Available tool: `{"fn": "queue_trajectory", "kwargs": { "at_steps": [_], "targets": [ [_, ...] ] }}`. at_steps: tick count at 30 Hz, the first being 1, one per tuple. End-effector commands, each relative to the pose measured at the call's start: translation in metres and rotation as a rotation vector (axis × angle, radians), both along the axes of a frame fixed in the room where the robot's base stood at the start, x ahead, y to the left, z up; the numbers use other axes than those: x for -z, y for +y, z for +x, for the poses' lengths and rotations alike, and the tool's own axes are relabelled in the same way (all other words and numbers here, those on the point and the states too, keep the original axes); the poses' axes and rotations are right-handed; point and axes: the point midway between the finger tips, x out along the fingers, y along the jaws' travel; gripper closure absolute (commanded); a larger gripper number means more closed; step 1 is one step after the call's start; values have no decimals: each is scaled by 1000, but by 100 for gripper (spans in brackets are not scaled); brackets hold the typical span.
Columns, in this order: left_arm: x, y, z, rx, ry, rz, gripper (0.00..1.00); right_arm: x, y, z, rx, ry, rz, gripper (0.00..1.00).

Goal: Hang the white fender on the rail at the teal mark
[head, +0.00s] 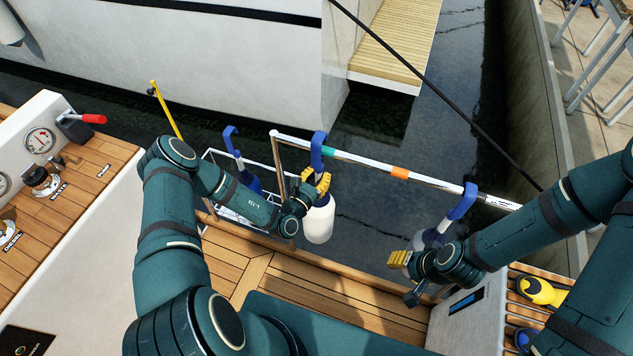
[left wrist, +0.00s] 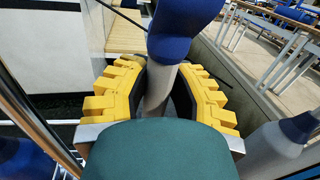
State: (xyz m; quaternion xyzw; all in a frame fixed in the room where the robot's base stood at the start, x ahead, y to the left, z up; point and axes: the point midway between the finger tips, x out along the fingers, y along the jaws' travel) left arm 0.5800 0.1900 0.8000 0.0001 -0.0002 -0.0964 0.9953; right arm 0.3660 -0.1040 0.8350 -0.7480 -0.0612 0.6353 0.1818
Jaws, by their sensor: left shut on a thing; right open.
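The white fender (head: 319,222) hangs upright below my left gripper (head: 316,180), with its blue hook (head: 318,150) rising above the yellow fingers. The left gripper is shut on the fender's neck; the left wrist view shows the neck (left wrist: 157,92) between the fingers (left wrist: 157,90). The hook is at the rail (head: 365,163), just left of and close to the teal mark (head: 329,154). I cannot tell whether the hook bears on the rail. My right gripper (head: 400,264) is open, lower right, in front of a grey fender, and looks empty.
A grey fender (head: 432,238) with a blue hook hangs at the rail's right part. Another blue-hooked fender (head: 237,150) stands left in a wire rack. The rail also bears an orange mark (head: 399,172). Dark water lies beyond; a wooden deck (head: 300,285) lies below.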

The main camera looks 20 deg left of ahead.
Motion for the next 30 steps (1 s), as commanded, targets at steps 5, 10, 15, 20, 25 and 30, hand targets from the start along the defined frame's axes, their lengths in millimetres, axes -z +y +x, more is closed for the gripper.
{"fn": "queue_trajectory", "kwargs": {
  "at_steps": [5,10,15,20,25,30],
  "targets": [
    [0,-1,13,1,-5,1,100,10,0,0,-1,0,-1,53],
    [12,-1,12,0,-2,1,100,16,1,-2,-4,5,-1,53],
    [24,-1,12,0,-2,0,100,22,1,-4,-8,10,1,53],
    [32,-1,12,0,-3,-1,100,26,2,-6,-11,14,2,53],
    [36,0,13,0,-3,-1,100,29,2,-7,-13,16,3,53],
    [38,0,13,0,-3,-1,100,29,2,-7,-14,17,3,53]
  ]
}}
